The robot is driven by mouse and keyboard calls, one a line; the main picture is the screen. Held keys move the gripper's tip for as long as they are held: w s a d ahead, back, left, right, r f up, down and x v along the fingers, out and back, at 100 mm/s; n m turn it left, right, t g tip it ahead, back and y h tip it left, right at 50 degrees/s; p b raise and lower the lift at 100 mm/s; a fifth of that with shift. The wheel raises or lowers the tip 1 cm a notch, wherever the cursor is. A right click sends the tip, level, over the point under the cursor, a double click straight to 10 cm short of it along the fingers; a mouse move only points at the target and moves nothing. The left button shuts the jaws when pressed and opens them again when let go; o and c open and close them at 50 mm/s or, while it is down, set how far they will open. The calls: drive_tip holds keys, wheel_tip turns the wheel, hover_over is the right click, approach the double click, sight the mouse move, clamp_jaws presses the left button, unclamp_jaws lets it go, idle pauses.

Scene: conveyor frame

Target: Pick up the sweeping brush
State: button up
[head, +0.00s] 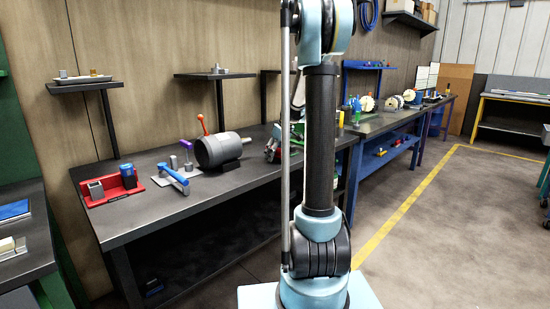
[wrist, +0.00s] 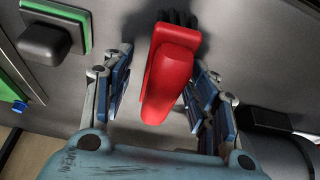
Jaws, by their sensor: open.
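The sweeping brush (wrist: 168,75) shows in the wrist view as a red, rounded body with black bristles at its top end, on a grey surface. My gripper (wrist: 162,72) is open, with one blue-padded finger to the left of the red body and the other to the right. A gap shows on both sides, wider on the left at the lower end; I cannot tell how far the fingers are above the surface. In the head view my arm stands in the middle, and neither the gripper nor the brush can be made out.
In the wrist view a green-edged item with a dark rounded block (wrist: 45,42) lies left of the fingers, and a dark cylinder (wrist: 262,116) lies right. In the head view a dark workbench (head: 135,215) carries a grey motor (head: 218,150) and tools. Open floor (head: 450,230) lies right.

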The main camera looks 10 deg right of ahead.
drive_tip(key=c, duration=1.2)
drive_tip(key=shift+o, duration=0.2)
wheel_tip(320, 180, up, 10)
drive_tip(key=shift+o, duration=1.3)
drive_tip(key=shift+c, duration=0.7)
